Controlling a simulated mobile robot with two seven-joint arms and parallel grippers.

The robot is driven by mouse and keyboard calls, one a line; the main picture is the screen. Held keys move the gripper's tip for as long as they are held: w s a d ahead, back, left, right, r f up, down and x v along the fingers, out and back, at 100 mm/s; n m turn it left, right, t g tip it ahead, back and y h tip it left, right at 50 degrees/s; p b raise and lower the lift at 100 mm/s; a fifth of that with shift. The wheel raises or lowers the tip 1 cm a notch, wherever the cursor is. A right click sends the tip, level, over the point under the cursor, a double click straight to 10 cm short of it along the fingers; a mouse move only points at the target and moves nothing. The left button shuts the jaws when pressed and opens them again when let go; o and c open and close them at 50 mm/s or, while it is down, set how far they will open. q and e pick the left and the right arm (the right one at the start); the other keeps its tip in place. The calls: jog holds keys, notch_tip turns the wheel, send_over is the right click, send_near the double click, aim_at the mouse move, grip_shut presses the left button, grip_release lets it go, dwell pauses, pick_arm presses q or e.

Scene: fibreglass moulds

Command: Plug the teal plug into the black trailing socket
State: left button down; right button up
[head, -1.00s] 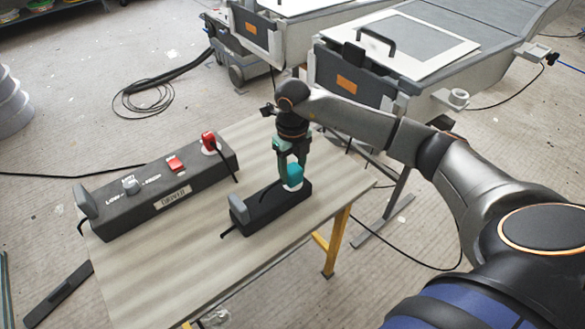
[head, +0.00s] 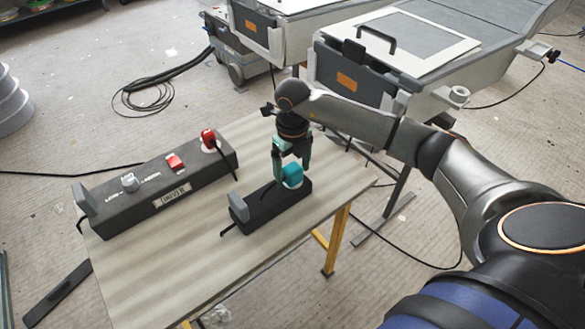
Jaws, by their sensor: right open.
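The teal plug (head: 293,172) stands at the right end of the black trailing socket (head: 268,205), on a pale round seat. From this view it looks seated there, but its pins are hidden. My right gripper (head: 293,160) is open, its fingers pointing down just above and around the plug, one finger to the left of it and one behind to the right. A grey upright piece (head: 238,207) stands at the socket's left end. My left gripper is not in view.
A long dark control box (head: 165,190) with a red switch (head: 175,162), a knob and a red plug (head: 209,139) lies at the table's left. Bare table top (head: 175,270) is at the front. Grey machines (head: 400,50) stand behind.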

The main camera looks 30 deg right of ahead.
notch_tip(320, 180, up, 12)
jog(key=shift+r+p, duration=0.25)
jog(key=shift+p, duration=0.05)
dwell(0.5)
